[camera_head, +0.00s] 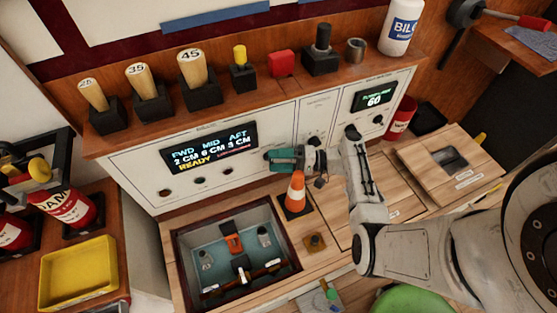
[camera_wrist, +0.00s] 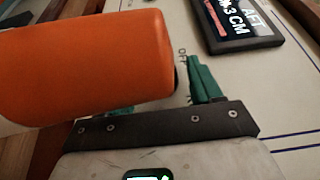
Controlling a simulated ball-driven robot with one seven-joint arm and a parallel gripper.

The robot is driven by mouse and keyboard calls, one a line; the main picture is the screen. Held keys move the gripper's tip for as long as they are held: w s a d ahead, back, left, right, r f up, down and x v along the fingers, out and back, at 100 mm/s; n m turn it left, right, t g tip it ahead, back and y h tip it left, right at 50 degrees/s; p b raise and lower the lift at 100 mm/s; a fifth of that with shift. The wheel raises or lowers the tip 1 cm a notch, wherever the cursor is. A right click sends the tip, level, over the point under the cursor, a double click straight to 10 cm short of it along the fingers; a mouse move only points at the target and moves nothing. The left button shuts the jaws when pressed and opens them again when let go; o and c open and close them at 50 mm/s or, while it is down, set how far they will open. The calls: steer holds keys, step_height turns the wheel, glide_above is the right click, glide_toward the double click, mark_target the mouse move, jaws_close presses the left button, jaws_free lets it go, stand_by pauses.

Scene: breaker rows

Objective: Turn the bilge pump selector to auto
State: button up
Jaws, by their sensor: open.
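The white panel (camera_head: 288,116) carries several small dark knobs. One dark knob (camera_head: 314,141) sits right of the large display, just above my gripper. In the wrist view, lettering that reads OFF is on the panel beside a dark part mostly hidden, perhaps the selector; I cannot read its setting. My gripper (camera_head: 280,160), with green fingers, is open in front of the panel's lower middle. In the wrist view, a large smooth orange object (camera_wrist: 85,70) covers the left finger and much of the panel. I cannot tell whether it touches the gripper.
An open bilge well (camera_head: 235,250) lies below. Wooden handles (camera_head: 137,80) and a red block (camera_head: 282,63) line the shelf.

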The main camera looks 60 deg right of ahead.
steer(key=b+v, duration=0.1)
steer(key=v, duration=1)
stand_by(0.5)
